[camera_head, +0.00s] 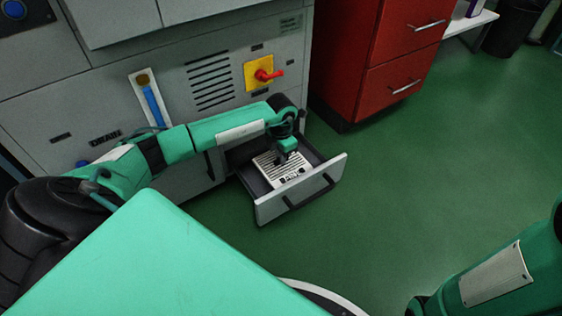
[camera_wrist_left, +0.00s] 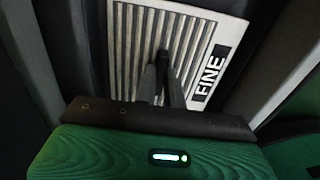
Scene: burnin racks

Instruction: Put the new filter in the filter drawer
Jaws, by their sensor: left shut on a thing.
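The new filter (camera_head: 272,172) is a flat pale panel with grey pleats and a black FINE label; it also shows in the left wrist view (camera_wrist_left: 200,50). It lies within the outline of the open filter drawer (camera_head: 322,184), a grey drawer with a black handle low on the machine. I cannot tell whether it rests on the drawer floor. My left gripper (camera_head: 291,158) is over the filter with its fingers pointing down, shut on it near its middle; the fingers also show in the left wrist view (camera_wrist_left: 164,80). The right gripper is out of view.
The grey machine (camera_head: 150,70) carries a red and yellow switch (camera_head: 262,73) above the drawer. A red cabinet (camera_head: 380,60) stands right of it. The green floor (camera_head: 430,160) is clear in front. My right forearm (camera_head: 500,280) is at the lower right.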

